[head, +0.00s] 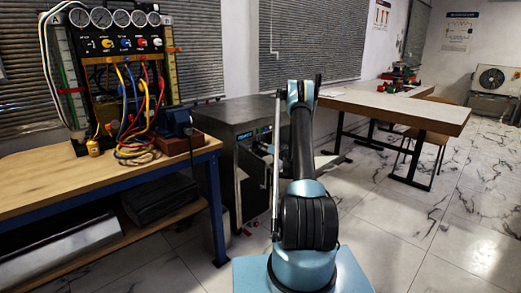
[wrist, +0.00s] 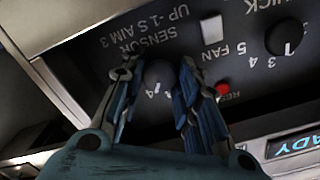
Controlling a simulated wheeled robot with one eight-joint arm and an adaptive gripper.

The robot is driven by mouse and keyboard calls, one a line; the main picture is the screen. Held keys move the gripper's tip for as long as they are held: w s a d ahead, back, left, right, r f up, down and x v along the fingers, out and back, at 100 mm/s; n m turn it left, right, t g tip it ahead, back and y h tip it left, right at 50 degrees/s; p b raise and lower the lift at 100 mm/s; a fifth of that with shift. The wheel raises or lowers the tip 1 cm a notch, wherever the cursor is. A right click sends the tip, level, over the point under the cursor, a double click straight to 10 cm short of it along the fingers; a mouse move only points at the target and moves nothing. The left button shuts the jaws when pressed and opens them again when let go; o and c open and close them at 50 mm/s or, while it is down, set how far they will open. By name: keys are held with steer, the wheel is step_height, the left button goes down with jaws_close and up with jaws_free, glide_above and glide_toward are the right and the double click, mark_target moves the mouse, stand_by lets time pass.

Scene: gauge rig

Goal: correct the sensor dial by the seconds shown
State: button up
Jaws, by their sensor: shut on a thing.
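The sensor dial (wrist: 159,76) is a dark round knob on a dark panel in the wrist view. The panel appears upside down there. Its label (wrist: 135,42) seems to read "SENSOR UP -1.S AIM 3". My gripper (wrist: 157,84) has one finger on each side of the dial and is shut on it. A "4" shows beside the dial; its pointer and other numerals are mostly hidden. In the head view, the dark cabinet (head: 247,111) with a small lit display (head: 246,134) stands beyond my arm, and my gripper cannot be made out.
In the wrist view, a red reset button (wrist: 223,88), a white square button (wrist: 212,29) and another knob (wrist: 284,38) sit near my right finger. A lit display (wrist: 293,145) is lower right. A wooden bench (head: 95,178) with a gauge rig (head: 113,55) stands left.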

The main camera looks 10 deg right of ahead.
steer(key=shift+m, duration=0.6)
steer(key=o, duration=1.1)
steer(key=v, duration=1.2)
